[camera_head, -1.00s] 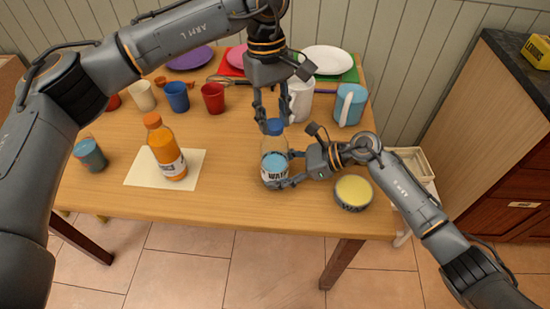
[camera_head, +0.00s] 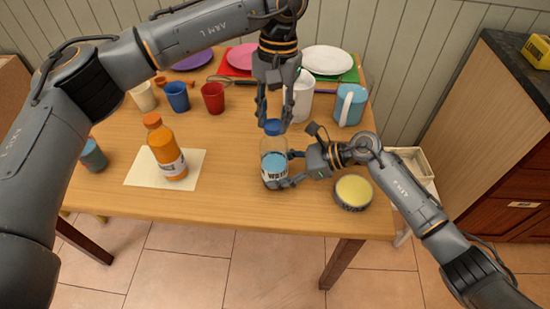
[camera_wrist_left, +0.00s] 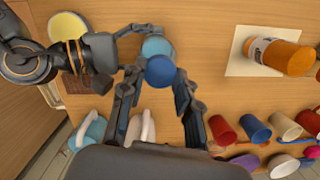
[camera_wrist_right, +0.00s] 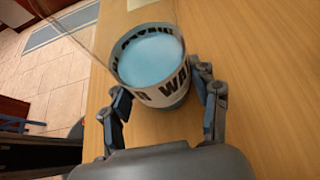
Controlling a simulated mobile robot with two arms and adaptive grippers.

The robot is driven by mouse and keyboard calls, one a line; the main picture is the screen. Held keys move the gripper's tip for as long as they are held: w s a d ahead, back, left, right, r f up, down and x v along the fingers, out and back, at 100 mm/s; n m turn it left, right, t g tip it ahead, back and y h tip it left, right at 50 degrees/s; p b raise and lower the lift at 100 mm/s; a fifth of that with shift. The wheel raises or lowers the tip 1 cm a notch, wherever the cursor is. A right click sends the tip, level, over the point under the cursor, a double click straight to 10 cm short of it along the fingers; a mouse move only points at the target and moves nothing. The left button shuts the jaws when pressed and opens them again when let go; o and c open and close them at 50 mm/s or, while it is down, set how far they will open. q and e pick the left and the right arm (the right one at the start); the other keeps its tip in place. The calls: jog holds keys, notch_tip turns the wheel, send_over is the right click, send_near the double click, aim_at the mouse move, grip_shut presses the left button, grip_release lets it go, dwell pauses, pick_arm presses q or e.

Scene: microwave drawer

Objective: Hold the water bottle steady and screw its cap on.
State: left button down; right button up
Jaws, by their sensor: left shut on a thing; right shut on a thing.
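The water bottle (camera_head: 273,165) stands upright on the table, clear above with a white label and light blue water; the water also shows in the right wrist view (camera_wrist_right: 150,58). My right gripper (camera_head: 285,181) is shut around its lower body from the right. The dark blue cap (camera_head: 272,127) is at the top of the bottle's neck. My left gripper (camera_head: 272,117) points down from above and is shut on the cap, which shows between its fingers in the left wrist view (camera_wrist_left: 161,71). I cannot tell whether the cap is fully seated.
An orange bottle (camera_head: 166,148) stands on a pale mat (camera_head: 193,172) to the left. A yellow-topped tin (camera_head: 353,192) is close to my right gripper. A white mug (camera_head: 301,100), a blue pitcher (camera_head: 349,106), cups and plates stand behind. The table's front is mostly clear.

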pick_arm(q)
jog(key=c, duration=1)
grip_release()
jog(key=shift+a, duration=0.15)
jog(key=n, duration=0.5)
jog(key=shift+n+h, duration=0.4)
jog(key=n, duration=0.5)
jog(key=shift+h, duration=0.4)
jog(key=n+t, duration=0.1)
jog(key=n, duration=0.4)
jog(key=shift+n, duration=0.4)
jog(key=n, duration=0.3)
jog(key=n+t, duration=0.1)
jog(key=n, duration=0.2)
jog(key=shift+h, duration=0.3)
